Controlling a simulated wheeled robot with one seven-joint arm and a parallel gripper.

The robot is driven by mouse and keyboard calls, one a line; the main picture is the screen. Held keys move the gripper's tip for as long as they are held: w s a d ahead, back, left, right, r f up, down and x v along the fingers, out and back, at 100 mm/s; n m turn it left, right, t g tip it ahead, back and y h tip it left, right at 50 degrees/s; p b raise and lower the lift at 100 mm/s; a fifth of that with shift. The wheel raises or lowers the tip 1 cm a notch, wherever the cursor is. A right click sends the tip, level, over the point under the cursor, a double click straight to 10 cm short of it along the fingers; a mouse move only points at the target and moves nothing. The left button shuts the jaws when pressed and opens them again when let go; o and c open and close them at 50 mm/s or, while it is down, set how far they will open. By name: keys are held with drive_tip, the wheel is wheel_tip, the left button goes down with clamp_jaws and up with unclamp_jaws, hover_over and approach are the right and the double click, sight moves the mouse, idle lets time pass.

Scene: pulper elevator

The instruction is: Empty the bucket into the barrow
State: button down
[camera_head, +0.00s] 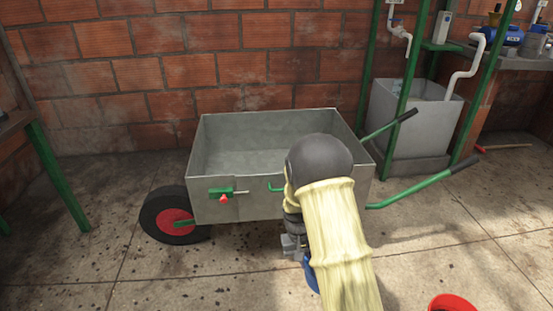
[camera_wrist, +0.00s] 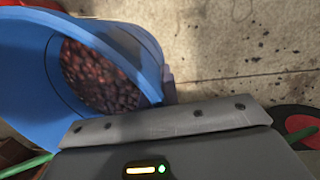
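The grey metal barrow (camera_head: 218,208) stands by the brick wall in the head view, its tray empty as far as I can see. My gripper (camera_head: 290,243) is low at the barrow's near side, mostly hidden behind my yellow-sleeved arm. A small part of the blue bucket (camera_head: 311,276) shows beside it, below the tray's rim. In the wrist view the blue bucket (camera_wrist: 140,42) is close in front of my gripper, with dark red fruits (camera_wrist: 98,78) inside. The fingertips are hidden, so I cannot tell whether they grip it.
The barrow's red-hubbed wheel (camera_head: 173,221) is at left and its green handles (camera_head: 415,191) reach right. A grey basin (camera_head: 412,110) stands behind them. A red rounded object (camera_head: 452,304) is cut off at the bottom right. Concrete floor (camera_head: 140,280) is clear at front left.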

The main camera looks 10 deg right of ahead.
wheel_tip(320, 180, up, 11)
drive_tip(key=p, duration=1.1)
drive_tip(key=shift+r, duration=0.2)
drive_tip(key=shift+d, duration=0.1)
